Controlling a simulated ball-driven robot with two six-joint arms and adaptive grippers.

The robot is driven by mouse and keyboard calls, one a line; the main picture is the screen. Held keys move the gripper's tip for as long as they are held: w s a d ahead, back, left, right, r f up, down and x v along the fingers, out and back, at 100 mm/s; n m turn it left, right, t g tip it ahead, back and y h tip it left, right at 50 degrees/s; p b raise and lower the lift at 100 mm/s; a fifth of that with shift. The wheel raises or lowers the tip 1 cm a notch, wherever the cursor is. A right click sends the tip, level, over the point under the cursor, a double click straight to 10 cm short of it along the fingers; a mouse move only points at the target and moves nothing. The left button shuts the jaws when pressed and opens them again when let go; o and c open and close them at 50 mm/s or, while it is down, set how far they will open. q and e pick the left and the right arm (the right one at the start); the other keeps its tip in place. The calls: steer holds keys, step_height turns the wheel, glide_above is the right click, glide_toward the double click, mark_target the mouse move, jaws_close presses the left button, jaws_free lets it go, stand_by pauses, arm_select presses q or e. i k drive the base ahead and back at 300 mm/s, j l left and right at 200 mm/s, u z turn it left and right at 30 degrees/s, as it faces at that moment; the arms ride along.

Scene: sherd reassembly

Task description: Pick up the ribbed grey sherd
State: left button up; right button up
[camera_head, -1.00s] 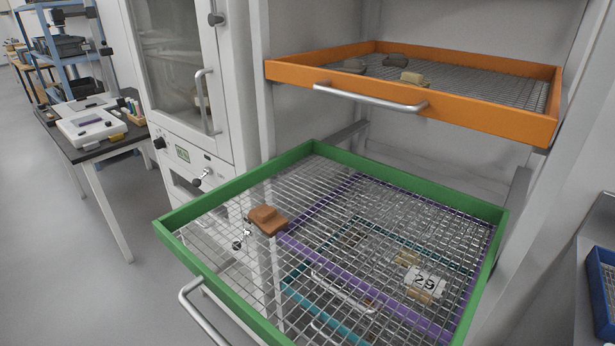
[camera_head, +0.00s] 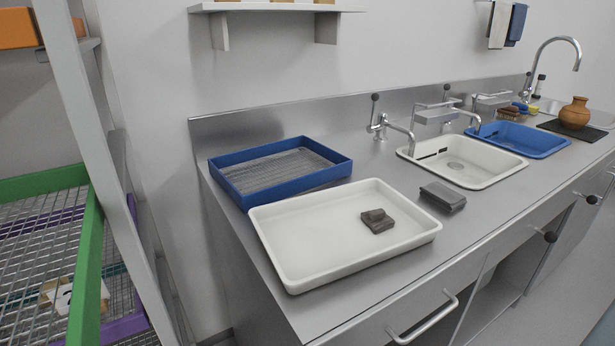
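A dark grey sherd (camera_head: 377,220) lies in the right part of a white tray (camera_head: 290,262) on the steel counter. It has a raised lump on top; I cannot tell clearly if it is ribbed. A second dark grey piece (camera_head: 443,196), flat and blocky, lies on the counter just right of the tray, apart from it. I cannot tell whether this one is a sherd or which piece is the ribbed one. Neither of my grippers is in view.
A blue mesh-bottomed tray (camera_head: 228,189) sits behind the white tray. A white sink (camera_head: 487,181), a blue basin (camera_head: 545,146) and an orange-brown pot (camera_head: 574,113) stand further right. A green-framed mesh rack (camera_head: 88,262) is at the left. The counter's front strip is clear.

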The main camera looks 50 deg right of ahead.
mark_target(377, 220)
steer(key=z, duration=1.9)
